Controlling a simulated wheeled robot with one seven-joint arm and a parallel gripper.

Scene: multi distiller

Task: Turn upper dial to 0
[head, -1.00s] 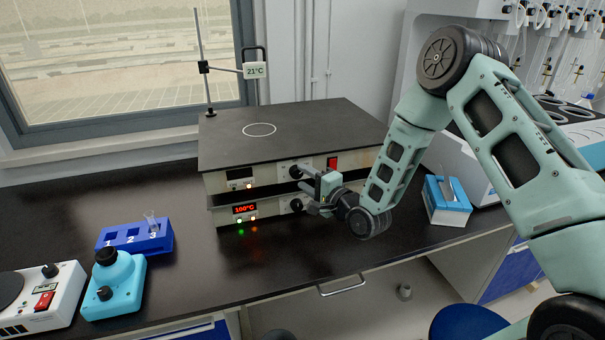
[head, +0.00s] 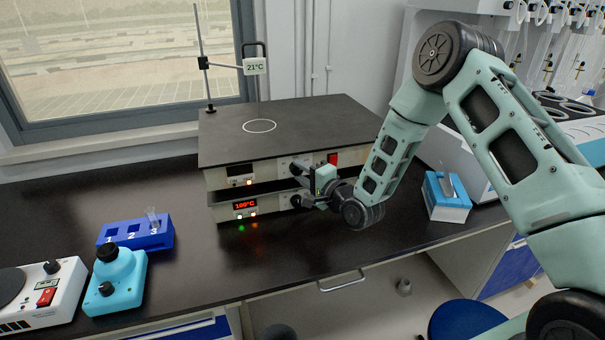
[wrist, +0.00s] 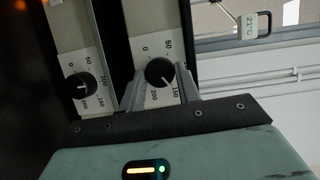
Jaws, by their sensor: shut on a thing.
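Two hot plates are stacked on the bench. The upper hot plate (head: 285,130) carries the upper dial on its front; in the wrist view this black dial (wrist: 158,72) sits between the fingers, its white mark pointing to the lower right, towards the 150 side of its scale. My gripper (wrist: 159,80) is shut on the upper dial; in the head view it (head: 306,176) is at the panel's front. The lower dial (wrist: 80,86) is free, left of the fingers in the wrist view. The upper display (head: 240,170) looks dark; the lower display (head: 245,205) reads 100°C in red.
A stand holds a 21°C thermometer (head: 255,66) behind the plates. A blue numbered rack (head: 130,235), a light-blue device (head: 118,283) and a white device (head: 35,290) are at the left. A blue box (head: 446,197) is at the right. The bench's front middle is clear.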

